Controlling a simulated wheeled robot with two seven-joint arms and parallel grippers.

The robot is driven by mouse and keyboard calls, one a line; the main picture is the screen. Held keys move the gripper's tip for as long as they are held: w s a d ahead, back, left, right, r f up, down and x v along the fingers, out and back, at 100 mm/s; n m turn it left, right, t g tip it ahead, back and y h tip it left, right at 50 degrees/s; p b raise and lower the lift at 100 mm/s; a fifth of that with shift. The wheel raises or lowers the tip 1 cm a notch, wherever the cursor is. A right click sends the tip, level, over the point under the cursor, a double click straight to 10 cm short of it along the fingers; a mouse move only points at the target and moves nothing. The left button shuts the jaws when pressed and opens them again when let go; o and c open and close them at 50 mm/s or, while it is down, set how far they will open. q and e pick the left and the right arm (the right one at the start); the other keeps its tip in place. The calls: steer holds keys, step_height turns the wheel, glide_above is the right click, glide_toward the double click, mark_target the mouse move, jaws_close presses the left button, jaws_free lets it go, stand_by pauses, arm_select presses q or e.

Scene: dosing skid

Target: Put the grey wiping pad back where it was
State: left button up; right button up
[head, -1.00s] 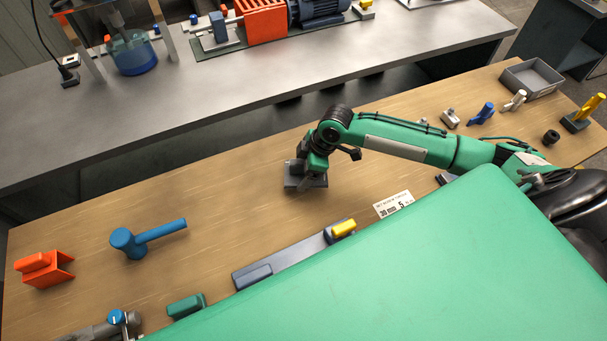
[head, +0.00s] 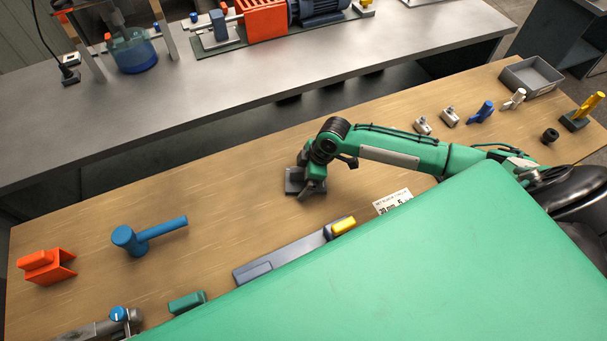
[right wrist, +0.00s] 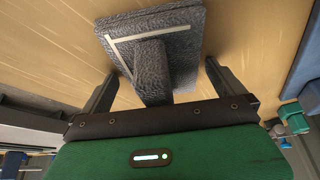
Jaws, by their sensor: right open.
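The grey wiping pad (head: 293,186) lies on the wooden bench top near its middle, partly hidden by my right gripper (head: 311,186). In the right wrist view the pad (right wrist: 184,30) has a rough grey face with a pale L-shaped line and a raised grey handle (right wrist: 153,75). My right gripper (right wrist: 161,72) is open there, with one finger on each side of the handle and a visible gap on both sides. My left gripper is not in view.
A blue mallet-like tool (head: 150,235) and an orange holder (head: 45,267) stand to the left. A long grey tray (head: 285,257) with a yellow block (head: 343,226) lies in front. A printed card (head: 392,201) is to the right. Bench between pad and mallet is clear.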

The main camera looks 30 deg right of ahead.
steer(key=shift+r, duration=0.15)
steer(key=shift+d+r, duration=0.15)
steer(key=shift+r, duration=0.15)
steer(key=b+v, duration=0.2)
steer(key=v, duration=0.9)
steer(key=shift+r, duration=0.15)
